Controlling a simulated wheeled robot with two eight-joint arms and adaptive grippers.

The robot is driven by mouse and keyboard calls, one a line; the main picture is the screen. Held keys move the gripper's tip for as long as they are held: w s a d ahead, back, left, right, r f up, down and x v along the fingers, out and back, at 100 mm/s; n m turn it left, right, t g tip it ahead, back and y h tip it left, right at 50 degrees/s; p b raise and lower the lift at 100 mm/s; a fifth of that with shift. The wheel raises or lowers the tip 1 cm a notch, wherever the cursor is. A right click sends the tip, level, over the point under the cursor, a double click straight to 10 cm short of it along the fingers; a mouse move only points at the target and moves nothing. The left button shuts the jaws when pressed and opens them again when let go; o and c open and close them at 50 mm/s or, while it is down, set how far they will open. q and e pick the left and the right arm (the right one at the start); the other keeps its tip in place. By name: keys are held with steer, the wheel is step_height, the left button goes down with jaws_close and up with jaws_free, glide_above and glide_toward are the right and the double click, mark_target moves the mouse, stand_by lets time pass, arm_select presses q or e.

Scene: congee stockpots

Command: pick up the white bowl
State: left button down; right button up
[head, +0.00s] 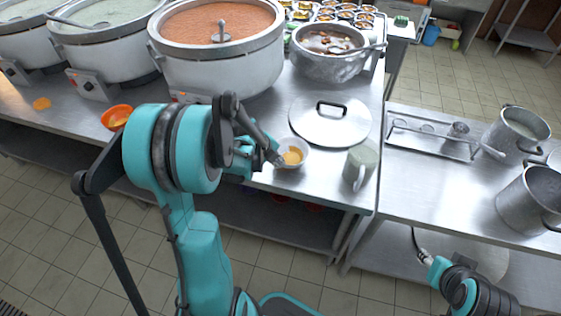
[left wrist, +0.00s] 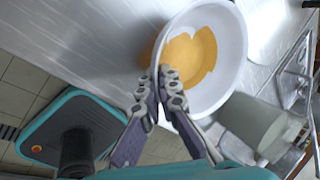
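The white bowl (head: 303,146) with yellow-orange contents stands near the front edge of the steel counter, partly hidden by my left gripper (head: 277,160). In the left wrist view the bowl (left wrist: 232,45) is large, and the fingers of my left gripper (left wrist: 159,80) are close together at its near rim. One finger is outside the wall and the other is over the inside, with the rim between them. The bowl appears to rest on the counter. My right gripper (head: 425,257) is low at the lower right, away from the bowl; its fingers are too small to read.
A steel lid (head: 330,125) lies behind the bowl, and a pale mug (head: 362,163) stands right of it. An orange bowl (head: 116,116) sits left. Large stockpots (head: 218,65) line the back. A second table (head: 430,190) holds metal pots.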

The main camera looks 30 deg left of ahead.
arm_select(q)
step_height(320, 180, up, 3)
steer(key=shift+r+p, duration=0.1)
steer(key=shift+p, duration=0.6)
steer(key=s+d+r+p, duration=0.4)
steer(key=s+r, duration=0.2)
steer(key=s, duration=0.5)
steer(key=shift+d+r, duration=0.3)
steer(key=shift+r, duration=0.05)
